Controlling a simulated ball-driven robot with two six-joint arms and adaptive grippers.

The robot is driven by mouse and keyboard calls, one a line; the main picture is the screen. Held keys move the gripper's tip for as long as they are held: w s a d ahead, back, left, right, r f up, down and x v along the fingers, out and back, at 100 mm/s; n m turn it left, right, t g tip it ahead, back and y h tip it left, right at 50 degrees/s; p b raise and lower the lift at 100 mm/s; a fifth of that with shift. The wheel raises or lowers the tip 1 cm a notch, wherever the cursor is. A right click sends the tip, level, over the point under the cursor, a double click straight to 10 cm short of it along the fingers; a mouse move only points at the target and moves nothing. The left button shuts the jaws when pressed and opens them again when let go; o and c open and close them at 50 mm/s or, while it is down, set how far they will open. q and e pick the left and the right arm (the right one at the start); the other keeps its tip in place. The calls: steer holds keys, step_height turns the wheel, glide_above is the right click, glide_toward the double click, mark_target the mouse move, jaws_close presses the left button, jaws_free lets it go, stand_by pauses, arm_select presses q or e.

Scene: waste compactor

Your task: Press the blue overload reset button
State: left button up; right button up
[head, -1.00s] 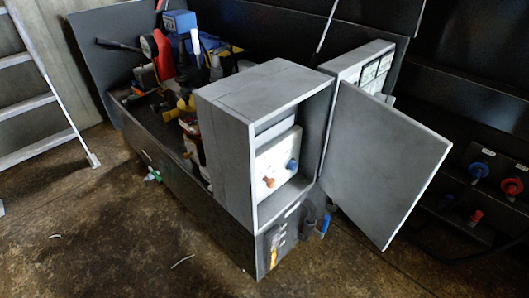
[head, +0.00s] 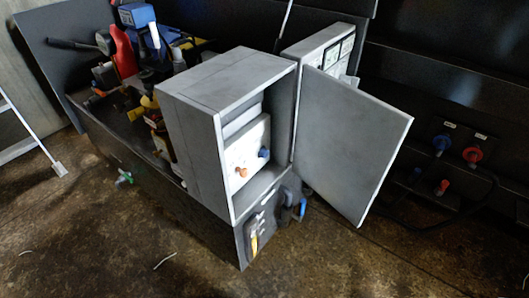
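A grey box (head: 190,110) stands on the front end of a dark bench, with its door (head: 352,140) swung wide open to the right. Inside is a pale panel (head: 247,148) that carries a small blue button (head: 264,153) and, to its left and lower, an orange knob (head: 241,172). The blue button faces the open front of the box and nothing covers it. No label is readable beside it. Neither of my grippers shows in the head view.
Tools and a red bottle (head: 123,48) crowd the dark bench (head: 150,180) behind the box. A ladder (head: 25,140) stands at the left. Blue (head: 441,143) and red (head: 473,155) fittings sit on a dark unit at the right. The floor in front is mostly clear.

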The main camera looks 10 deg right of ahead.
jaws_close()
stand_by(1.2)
